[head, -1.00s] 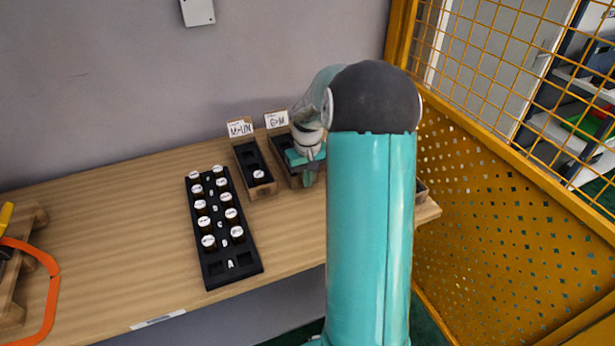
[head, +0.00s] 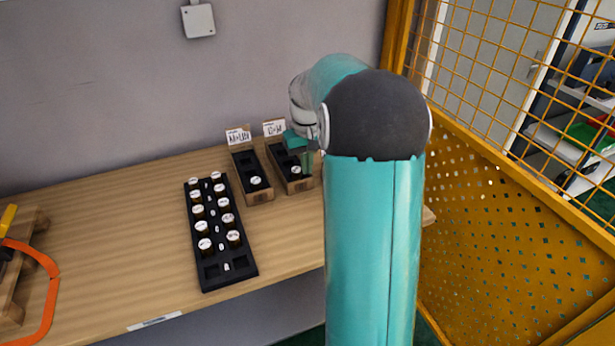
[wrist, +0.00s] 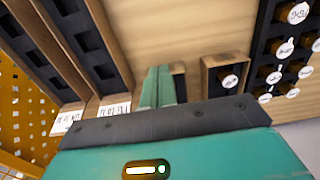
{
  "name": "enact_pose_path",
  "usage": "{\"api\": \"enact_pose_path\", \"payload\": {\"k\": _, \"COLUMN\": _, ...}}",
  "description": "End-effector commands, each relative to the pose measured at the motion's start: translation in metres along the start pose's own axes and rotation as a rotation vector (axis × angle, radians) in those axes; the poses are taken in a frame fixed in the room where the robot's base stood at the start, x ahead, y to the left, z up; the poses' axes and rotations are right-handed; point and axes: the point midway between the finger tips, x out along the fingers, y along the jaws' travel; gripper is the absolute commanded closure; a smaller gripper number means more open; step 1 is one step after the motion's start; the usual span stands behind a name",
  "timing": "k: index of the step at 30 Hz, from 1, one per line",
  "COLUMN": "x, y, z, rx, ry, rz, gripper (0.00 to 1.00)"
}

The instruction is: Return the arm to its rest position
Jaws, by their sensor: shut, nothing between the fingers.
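My gripper (head: 307,163) hangs above the right labelled box (head: 275,158), partly behind my own arm. Its two fingers are together and empty, as the wrist view shows (wrist: 158,85). The right box holds one white-capped vial (head: 296,171) near its front end. The left labelled box (head: 240,165) also holds one white-capped vial (head: 256,182). In the wrist view my fingers partly cover one box, and the box with a vial (wrist: 228,76) is beside them.
A black rack (head: 210,271) with several capped vials stands left of the boxes on the wooden table (head: 110,230). A yellow mesh fence (head: 500,220) stands at the right, and a grey wall behind. An orange loop (head: 50,290) is at far left. Long dark-slotted trays (wrist: 85,38) show in the wrist view.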

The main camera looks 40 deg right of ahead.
Motion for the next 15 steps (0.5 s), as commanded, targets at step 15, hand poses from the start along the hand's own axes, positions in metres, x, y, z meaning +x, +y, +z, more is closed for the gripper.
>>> {"api": "enact_pose_path", "payload": {"k": 15, "x": -0.029, "y": -0.030, "z": 0.017, "rx": -0.031, "ry": 0.038, "rz": 0.018, "gripper": 1.00}}
